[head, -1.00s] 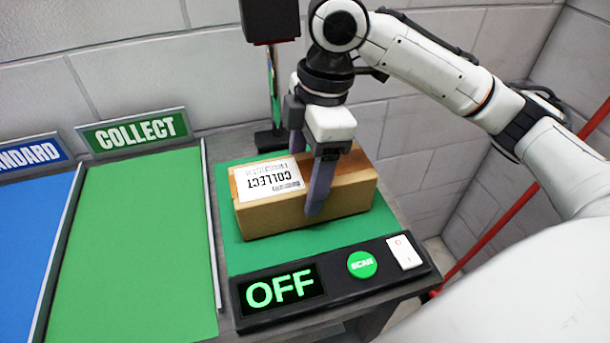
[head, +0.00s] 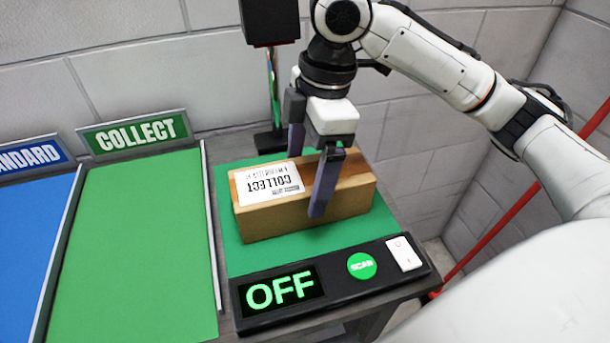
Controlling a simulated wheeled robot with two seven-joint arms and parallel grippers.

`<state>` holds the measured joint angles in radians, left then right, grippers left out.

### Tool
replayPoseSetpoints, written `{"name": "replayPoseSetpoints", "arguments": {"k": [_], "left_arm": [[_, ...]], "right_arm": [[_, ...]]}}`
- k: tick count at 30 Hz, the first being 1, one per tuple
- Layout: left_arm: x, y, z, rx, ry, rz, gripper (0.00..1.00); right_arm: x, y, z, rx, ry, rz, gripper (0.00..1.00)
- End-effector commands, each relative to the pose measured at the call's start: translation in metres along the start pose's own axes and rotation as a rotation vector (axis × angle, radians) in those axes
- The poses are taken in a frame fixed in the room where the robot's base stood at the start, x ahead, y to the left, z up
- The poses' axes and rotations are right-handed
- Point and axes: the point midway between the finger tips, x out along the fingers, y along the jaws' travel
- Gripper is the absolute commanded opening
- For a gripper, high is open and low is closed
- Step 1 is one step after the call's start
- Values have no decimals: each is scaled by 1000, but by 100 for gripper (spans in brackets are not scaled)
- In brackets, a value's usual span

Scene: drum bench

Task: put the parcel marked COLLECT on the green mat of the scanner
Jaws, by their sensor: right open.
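The parcel marked COLLECT (head: 262,220) is a brown box with a white label on top that reads upside down in the picture. It lies on the green mat (head: 238,260) of the scanner. My right gripper (head: 308,188) is open above and around the parcel's middle, one finger in front of its near side and the other toward its far side. The far fingertip is partly hidden. My left gripper is not in the head view.
The scanner's front panel has a display (head: 280,290) reading OFF, a green SCAN button (head: 362,266) and a white rocker switch (head: 405,253). A dark scanner post (head: 272,90) stands behind. A green COLLECT lane (head: 140,245) and a blue lane (head: 30,240) lie left.

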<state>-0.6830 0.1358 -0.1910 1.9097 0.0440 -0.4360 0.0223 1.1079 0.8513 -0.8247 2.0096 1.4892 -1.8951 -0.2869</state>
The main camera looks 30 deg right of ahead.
Motion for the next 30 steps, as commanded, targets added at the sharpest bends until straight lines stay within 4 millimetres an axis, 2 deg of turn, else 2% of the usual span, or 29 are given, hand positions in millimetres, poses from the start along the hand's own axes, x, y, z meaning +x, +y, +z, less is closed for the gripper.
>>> {"name": "replayPoseSetpoints", "arguments": {"k": [1, 9, 13, 18, 30], "left_arm": [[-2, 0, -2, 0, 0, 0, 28], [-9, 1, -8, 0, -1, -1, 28], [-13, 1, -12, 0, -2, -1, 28], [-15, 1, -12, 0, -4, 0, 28], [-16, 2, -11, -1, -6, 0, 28]], "right_arm": [[-13, 1, -1, 0, 3, 4, 87], [-73, 1, -1, 0, 1, 6, 87], [-93, 1, 0, 1, 0, 4, 87], [-104, 0, 0, 0, 0, 1, 87], [-104, 0, 0, 0, 1, 0, 87]]}}
